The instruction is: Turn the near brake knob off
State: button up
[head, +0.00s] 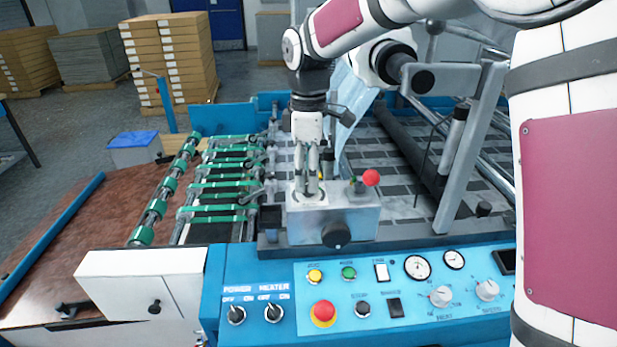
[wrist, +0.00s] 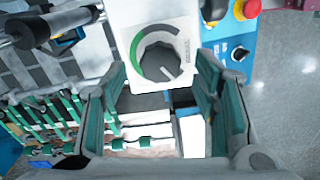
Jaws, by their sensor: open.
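A round dark knob (head: 336,235) sits at the front of a silver box (head: 300,228) on the near side of the machine. The wrist view shows a dark knob (wrist: 160,62) on a pale face, with a green arc around its upper left and lettering at its right. A light mark on it points to the lower right. My gripper (head: 308,190) hangs down over the left part of the box in the head view. Its fingers (wrist: 161,75) are spread and empty. They appear on either side below the knob in the wrist view, seemingly clear of it.
A red ball knob (head: 371,177) stands at the box's right. The blue control panel (head: 285,275) in front carries a red emergency button (head: 323,312), switches and dials. Green-banded rollers (head: 222,185) lie left of the box. A slanted grey bracket (head: 468,150) rises at the right.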

notch_tip(320, 180, up, 10)
dwell(0.4)
